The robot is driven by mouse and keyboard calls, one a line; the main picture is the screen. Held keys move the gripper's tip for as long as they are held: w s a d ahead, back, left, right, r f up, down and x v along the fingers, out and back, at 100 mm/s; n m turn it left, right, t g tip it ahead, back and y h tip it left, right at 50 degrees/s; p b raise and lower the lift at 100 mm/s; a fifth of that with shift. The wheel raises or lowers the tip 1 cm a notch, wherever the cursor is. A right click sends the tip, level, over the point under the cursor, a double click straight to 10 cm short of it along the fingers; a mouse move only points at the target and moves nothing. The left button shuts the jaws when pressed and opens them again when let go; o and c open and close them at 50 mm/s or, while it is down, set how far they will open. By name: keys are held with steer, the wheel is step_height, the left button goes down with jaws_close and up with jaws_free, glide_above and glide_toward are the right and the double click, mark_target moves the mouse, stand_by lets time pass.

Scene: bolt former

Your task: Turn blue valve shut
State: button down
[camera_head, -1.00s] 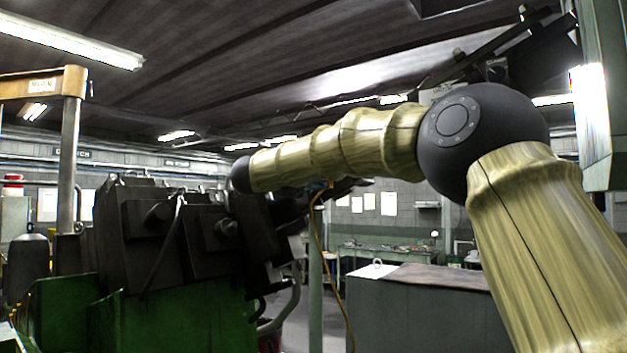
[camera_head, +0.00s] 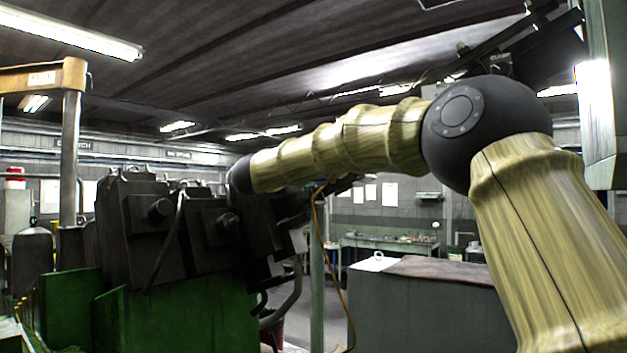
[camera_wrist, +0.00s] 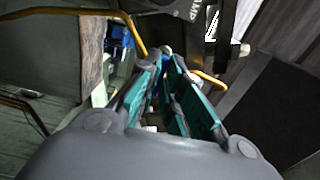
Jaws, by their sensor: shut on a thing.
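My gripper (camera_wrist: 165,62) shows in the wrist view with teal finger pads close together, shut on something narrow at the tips. A small piece of the blue valve (camera_wrist: 154,56) shows at the fingertips, mostly hidden by the fingers. More blue (camera_wrist: 120,38) shows up and left of them; I cannot tell whether it is the same part. In the head view my arm reaches left behind the dark machine head (camera_head: 165,230), and the gripper and valve are hidden there.
Yellow pipes (camera_wrist: 75,12) run close around the fingertips in the wrist view. A dark panel (camera_wrist: 275,110) stands right of the gripper. In the head view a green machine base (camera_head: 180,315) is at left, and a grey cabinet (camera_head: 430,310) stands under my arm.

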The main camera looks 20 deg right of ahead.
steer(key=c, duration=1.6)
jaws_free()
steer(key=shift+o, duration=0.2)
steer(key=v, duration=1.2)
